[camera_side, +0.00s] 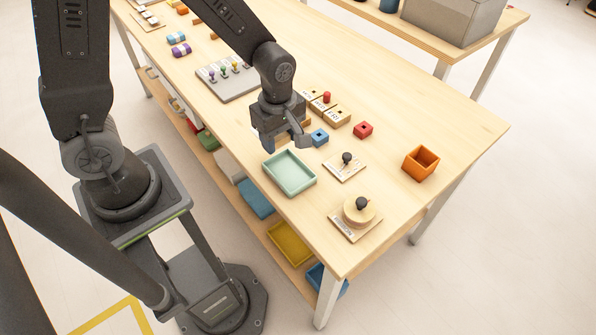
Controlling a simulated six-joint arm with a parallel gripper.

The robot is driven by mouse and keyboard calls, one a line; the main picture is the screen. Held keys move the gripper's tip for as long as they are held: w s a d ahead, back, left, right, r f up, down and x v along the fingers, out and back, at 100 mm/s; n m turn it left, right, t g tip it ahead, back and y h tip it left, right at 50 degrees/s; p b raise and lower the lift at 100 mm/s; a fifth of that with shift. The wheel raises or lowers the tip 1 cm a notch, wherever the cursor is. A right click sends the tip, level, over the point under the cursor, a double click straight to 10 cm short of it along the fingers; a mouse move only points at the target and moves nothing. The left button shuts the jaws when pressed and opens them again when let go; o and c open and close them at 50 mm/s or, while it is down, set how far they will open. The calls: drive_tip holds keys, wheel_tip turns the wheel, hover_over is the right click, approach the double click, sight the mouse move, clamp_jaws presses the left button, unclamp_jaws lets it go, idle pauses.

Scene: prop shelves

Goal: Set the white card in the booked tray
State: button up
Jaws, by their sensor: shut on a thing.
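My gripper (289,140) is low over the table, just behind the mint-green tray (268,176). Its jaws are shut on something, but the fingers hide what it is. I cannot make out a white card in the jaws. The tray is shallow, looks empty and lies near the table's front edge. A pale plate (334,172) with a dark ball on it lies right of the tray. It has small lettering that I cannot read, so I cannot tell which tray is the booked one.
An orange open box (421,163) and a round wooden piece (359,218) are further right. A grey pegged board (238,92) lies left. Coloured trays sit below.

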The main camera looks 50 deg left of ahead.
hover_over(299, 185)
wheel_tip(299, 185, down, 4)
drive_tip(key=shift+r, duration=0.2)
drive_tip(key=shift+f, duration=1.9)
drive_tip(key=shift+f, duration=0.25)
